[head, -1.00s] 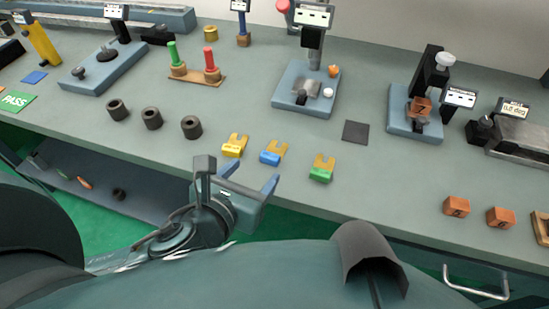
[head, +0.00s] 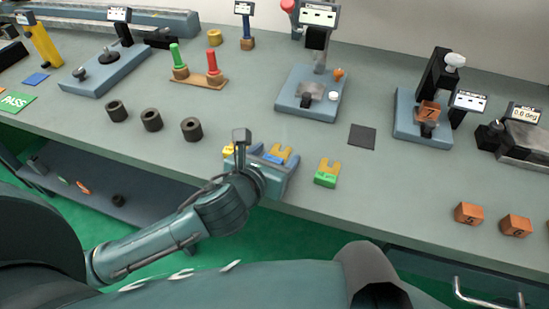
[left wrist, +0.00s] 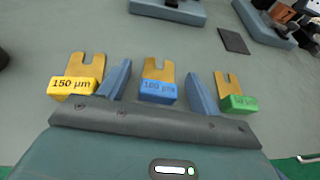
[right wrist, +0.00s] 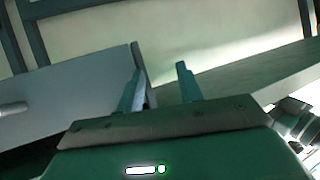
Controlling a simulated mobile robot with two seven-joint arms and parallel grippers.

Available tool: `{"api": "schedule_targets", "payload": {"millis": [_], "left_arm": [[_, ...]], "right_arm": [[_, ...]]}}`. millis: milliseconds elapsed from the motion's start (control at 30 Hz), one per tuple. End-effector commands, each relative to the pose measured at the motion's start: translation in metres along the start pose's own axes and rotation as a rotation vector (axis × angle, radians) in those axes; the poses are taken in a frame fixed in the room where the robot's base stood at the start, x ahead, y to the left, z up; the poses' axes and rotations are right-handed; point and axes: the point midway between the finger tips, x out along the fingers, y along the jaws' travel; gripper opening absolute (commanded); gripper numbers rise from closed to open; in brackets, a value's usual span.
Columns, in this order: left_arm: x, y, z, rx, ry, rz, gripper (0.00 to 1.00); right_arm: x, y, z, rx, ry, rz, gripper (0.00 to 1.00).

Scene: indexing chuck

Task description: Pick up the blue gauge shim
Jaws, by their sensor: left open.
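The blue gauge shim (left wrist: 158,92) has a blue block marked with a white label and a gold forked plate. In the left wrist view it lies between the two fingers of my left gripper (left wrist: 158,76), with gaps on both sides. In the head view my left gripper (head: 267,156) is over the blue shim (head: 283,152) at the bench's front edge and partly hides it. My right gripper (right wrist: 160,72) is open and empty, away from the shims; the head view does not show it.
The yellow shim (left wrist: 76,86), marked 150 µm, lies just left of my left gripper. The green shim (left wrist: 237,103) lies just right. Black rings (head: 152,120) stand further left. A dark square pad (head: 362,137) and numbered orange blocks (head: 468,213) lie to the right.

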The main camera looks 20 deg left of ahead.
Motion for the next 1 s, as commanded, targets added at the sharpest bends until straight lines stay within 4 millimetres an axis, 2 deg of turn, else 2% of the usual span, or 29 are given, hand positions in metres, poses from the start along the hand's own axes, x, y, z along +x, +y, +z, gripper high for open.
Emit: {"api": "schedule_targets", "payload": {"millis": [100, 667, 867, 1000], "left_arm": [[0.0, 0.0, 0.0, 0.0, 0.0, 0.0, 0.62], [-0.001, 0.0, 0.0, 0.0, 0.0, 0.0, 0.16], [-0.001, 0.0, 0.001, 0.0, -0.001, 0.0, 0.15], [-0.004, 0.0, 0.011, 0.0, -0.005, -0.001, 0.15]], "right_arm": [[0.0, 0.0, -0.001, 0.001, 0.002, 0.0, 0.36], [0.0, -0.001, 0.0, -0.007, 0.0, -0.004, 0.36], [0.0, -0.001, 0.0, -0.009, -0.001, -0.005, 0.36], [-0.002, -0.001, -0.002, -0.012, -0.003, -0.004, 0.36]]}}
